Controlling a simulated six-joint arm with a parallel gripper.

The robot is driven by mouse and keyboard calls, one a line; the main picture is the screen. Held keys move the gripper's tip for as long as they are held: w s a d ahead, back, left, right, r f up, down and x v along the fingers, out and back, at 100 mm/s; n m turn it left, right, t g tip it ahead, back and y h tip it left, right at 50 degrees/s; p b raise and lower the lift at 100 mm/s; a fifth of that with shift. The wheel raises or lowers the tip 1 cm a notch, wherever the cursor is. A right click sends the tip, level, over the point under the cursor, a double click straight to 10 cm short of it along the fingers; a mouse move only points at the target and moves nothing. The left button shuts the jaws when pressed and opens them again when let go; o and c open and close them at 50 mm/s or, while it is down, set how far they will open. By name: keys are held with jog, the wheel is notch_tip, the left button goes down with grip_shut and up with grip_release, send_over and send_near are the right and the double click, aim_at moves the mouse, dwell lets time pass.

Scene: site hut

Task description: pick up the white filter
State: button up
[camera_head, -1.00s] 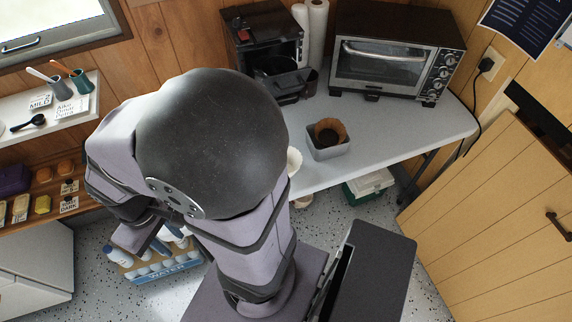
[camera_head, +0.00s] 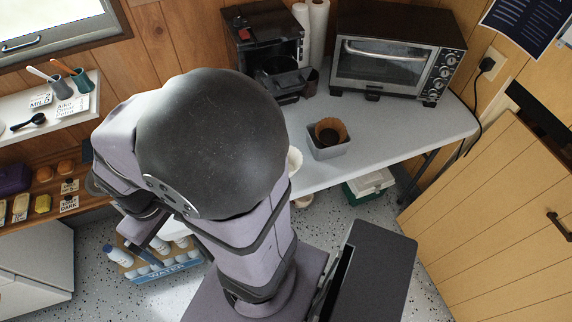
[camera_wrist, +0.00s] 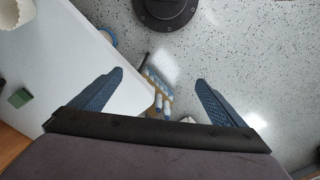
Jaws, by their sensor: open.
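The white filter (camera_wrist: 14,13) shows at the top left corner of the wrist view, on the white table (camera_wrist: 62,62), cut off by the picture edge. In the head view a small part of the white filter (camera_head: 294,160) shows at the table's near edge, the rest hidden behind my arm. My gripper (camera_wrist: 157,88) is open and empty in the wrist view, its two blue fingers wide apart. It hangs past the table edge, over the floor side, well apart from the filter.
A grey box with a brown filter (camera_head: 331,130) stands on the table, near a toaster oven (camera_head: 390,60) and a black coffee machine (camera_head: 265,45). A small green block (camera_wrist: 20,97) lies on the table. A water-bottle crate (camera_head: 165,268) sits on the floor.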

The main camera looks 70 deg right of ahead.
jog(key=s+d+f+m+b, duration=0.1)
jog(key=s+d+f+m, duration=0.25)
jog(key=d, duration=0.35)
jog(key=s+d+f+m+g+b, duration=0.1)
jog(key=s+d+f+m, duration=0.2)
jog(key=d, duration=0.4)
jog(key=s+d+f+m+b, duration=0.1)
jog(key=s+d+m, duration=0.2)
jog(key=s+d, duration=0.3)
jog(key=w+d+n+h, duration=0.1)
jog(key=d+n, duration=0.6)
jog(key=n, duration=0.6)
jog(key=w+d+r+n+h, duration=0.1)
jog(key=d+n+h, duration=0.1)
jog(key=d+n, duration=0.5)
jog(key=n, duration=0.6)
jog(key=shift+w+r, duration=0.15)
jog(key=shift+r, duration=0.05)
jog(key=shift+b+x, duration=1)
jog(key=shift+x, duration=2.7)
jog(key=shift+w, duration=0.1)
